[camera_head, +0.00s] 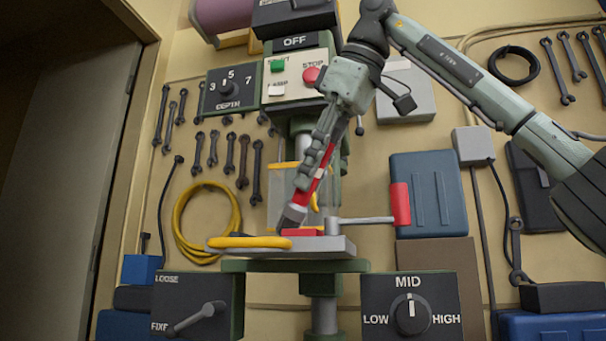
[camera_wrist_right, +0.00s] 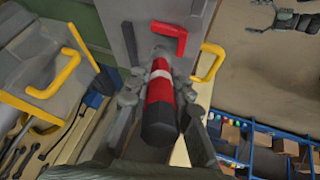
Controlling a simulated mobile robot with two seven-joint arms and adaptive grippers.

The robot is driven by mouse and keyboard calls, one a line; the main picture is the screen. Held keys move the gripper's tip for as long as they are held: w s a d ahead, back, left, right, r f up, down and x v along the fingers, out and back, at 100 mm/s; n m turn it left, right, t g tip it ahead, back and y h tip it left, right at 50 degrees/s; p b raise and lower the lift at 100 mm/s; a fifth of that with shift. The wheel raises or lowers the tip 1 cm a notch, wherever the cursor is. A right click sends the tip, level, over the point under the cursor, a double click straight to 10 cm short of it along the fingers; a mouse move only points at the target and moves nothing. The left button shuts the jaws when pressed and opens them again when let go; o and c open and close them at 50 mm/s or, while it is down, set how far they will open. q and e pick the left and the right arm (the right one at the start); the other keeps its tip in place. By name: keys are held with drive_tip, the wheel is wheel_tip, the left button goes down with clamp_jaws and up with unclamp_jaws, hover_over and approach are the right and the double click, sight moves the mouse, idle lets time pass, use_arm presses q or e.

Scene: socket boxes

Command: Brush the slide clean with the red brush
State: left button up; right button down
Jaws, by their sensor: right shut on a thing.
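My right gripper (camera_head: 312,182) comes down from the upper right and is shut on the red brush (camera_head: 323,163). The brush is tilted, with its dark head (camera_head: 291,216) low over the grey plate, which looks like the slide (camera_head: 334,250). I cannot tell whether the brush head touches it. In the right wrist view the brush handle (camera_wrist_right: 160,95) is red with a white band and a dark end, between the fingers. A red piece (camera_head: 302,232) lies on the plate beside the brush head. My left gripper does not show in the head view.
The plate is on the green machine table (camera_head: 240,265), with a yellow handle (camera_head: 250,242) at left and a red-ended lever (camera_head: 401,204) at right. Control boxes (camera_head: 409,308) stand below in front. The machine column is close behind my gripper. Tools hang on the wall.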

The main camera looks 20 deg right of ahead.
drive_tip(key=shift+s+d, duration=0.1)
drive_tip(key=shift+d, duration=0.05)
drive_tip(key=shift+w+d+r, duration=0.1)
drive_tip(key=shift+w+d, duration=0.1)
drive_tip(key=shift+w, duration=0.15)
drive_tip(key=shift+w+d+p, duration=0.35)
drive_tip(key=shift+w+p, duration=0.15)
drive_tip(key=shift+w, duration=0.1)
drive_tip(key=shift+w+a+f, duration=0.2)
drive_tip(key=shift+w+a, duration=0.4)
drive_tip(key=shift+a, duration=0.35)
drive_tip(key=shift+s+a, duration=0.15)
drive_tip(key=shift+s, duration=0.15)
drive_tip(key=shift+s+a+r+b, duration=0.1)
drive_tip(key=shift+s+a+b, duration=0.2)
drive_tip(key=shift+s+a, duration=0.25)
drive_tip(key=shift+s+d+b, duration=0.35)
drive_tip(key=shift+s+d, duration=0.35)
drive_tip(key=shift+d, duration=0.35)
